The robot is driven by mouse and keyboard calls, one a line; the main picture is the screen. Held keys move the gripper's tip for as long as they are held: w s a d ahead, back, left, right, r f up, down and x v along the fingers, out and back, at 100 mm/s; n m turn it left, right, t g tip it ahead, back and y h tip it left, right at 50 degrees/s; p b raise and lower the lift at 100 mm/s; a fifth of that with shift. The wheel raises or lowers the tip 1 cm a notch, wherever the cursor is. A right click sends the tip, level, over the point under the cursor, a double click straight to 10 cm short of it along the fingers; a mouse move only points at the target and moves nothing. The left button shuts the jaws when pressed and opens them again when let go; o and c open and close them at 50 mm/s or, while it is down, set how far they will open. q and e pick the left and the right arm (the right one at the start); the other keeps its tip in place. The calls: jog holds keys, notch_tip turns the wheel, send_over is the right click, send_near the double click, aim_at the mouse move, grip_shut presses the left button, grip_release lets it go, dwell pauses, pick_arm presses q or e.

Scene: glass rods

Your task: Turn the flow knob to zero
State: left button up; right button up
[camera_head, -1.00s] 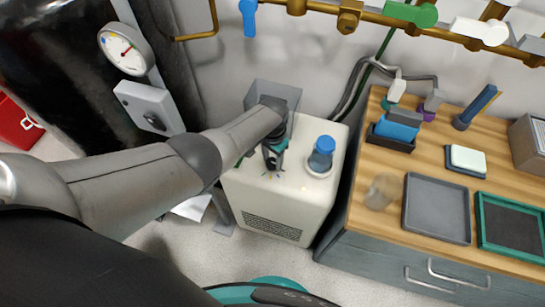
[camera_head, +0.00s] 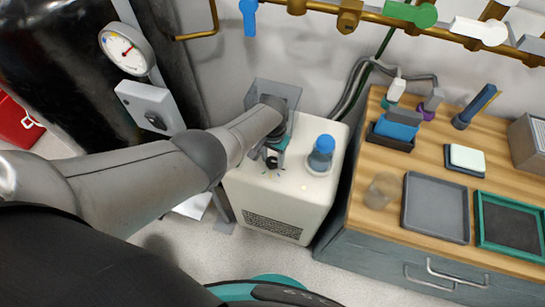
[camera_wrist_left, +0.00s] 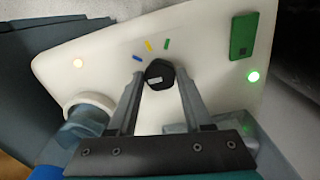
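The flow knob is a dark round knob (camera_wrist_left: 159,73) with a pale mark, on the white top of the bench unit (camera_head: 255,200). Blue, yellow and green tick marks fan out beyond it in the left wrist view. My left gripper (camera_wrist_left: 160,80) has one finger on each side of the knob. The fingers are apart, with the knob showing between their tips; firm contact cannot be made out. In the head view, my left gripper (camera_head: 274,158) is over the unit's top, and my wrist covers part of it. My right gripper is not in view.
A blue-capped bottle (camera_head: 321,155) stands in a round collar beside the knob. A clear box (camera_head: 262,92) stands behind my gripper. In the left wrist view, a green switch (camera_wrist_left: 242,36) and two small lights are on the panel. A wooden counter with trays lies right.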

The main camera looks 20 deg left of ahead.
aim_at(272, 161)
pick_arm(q)
jog(key=o, duration=0.4)
jog(key=shift+r+p, duration=0.5)
jog(key=shift+r, duration=0.1)
notch_tip(272, 161, up, 14)
jog(key=p, duration=0.8)
